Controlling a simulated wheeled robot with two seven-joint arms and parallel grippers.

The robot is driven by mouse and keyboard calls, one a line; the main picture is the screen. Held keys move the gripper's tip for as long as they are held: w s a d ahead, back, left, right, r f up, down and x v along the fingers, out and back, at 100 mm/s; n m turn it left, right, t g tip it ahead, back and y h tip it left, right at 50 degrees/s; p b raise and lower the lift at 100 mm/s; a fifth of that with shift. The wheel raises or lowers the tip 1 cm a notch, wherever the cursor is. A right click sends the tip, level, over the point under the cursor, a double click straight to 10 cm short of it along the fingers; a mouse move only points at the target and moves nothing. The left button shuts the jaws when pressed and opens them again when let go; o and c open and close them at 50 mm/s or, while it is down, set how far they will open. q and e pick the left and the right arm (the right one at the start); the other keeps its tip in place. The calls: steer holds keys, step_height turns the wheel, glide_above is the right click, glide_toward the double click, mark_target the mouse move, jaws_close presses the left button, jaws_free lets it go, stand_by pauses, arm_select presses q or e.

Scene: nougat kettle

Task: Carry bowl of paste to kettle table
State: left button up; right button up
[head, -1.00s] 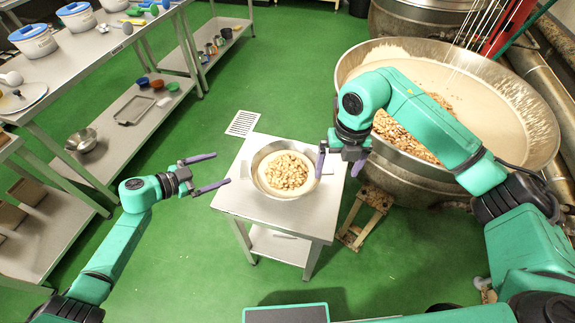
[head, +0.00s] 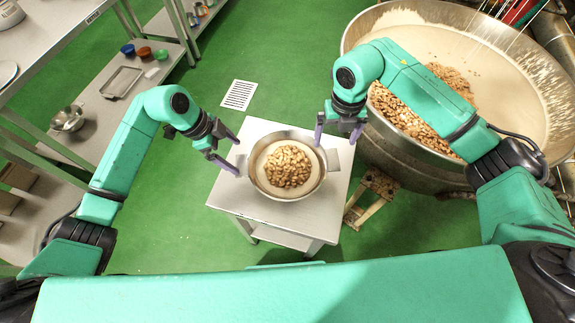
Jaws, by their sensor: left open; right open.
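The metal bowl (head: 254,182) holds pale paste with a heap of nuts on top. It stands upright on the small light table (head: 295,215), with a handle on its left and right sides. My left gripper (head: 238,158) is open and empty, close to the bowl's left handle, with its fingers pointing at it. My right gripper (head: 337,138) is open, with its fingers pointing down close to the bowl's right handle (head: 333,160). I cannot tell whether either gripper touches a handle.
The large kettle (head: 420,180) with paste and nuts stands at the right. A wooden stool (head: 374,188) is between it and the table. A shelved table at the left carries a tray (head: 121,82), a metal bowl (head: 68,119) and small colored bowls. A floor drain (head: 239,95) lies behind.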

mark_target(248, 166)
arm_select(q)
steer(key=x, duration=1)
steer(key=shift+s+d+f, duration=0.15)
steer(key=shift+f, duration=0.1)
arm_select(e)
step_height(248, 166, down, 10)
steer(key=shift+s+f, duration=0.15)
steer(key=shift+f, duration=0.1)
arm_select(q)
steer(key=shift+s+r, duration=0.1)
steer(key=shift+c, duration=0.6)
arm_select(e)
steer(key=shift+s, duration=0.1)
steer(key=shift+c, duration=0.6)
arm_select(q)
jaws_close()
arm_select(e)
jaws_close()
steer(key=shift+r, duration=0.15)
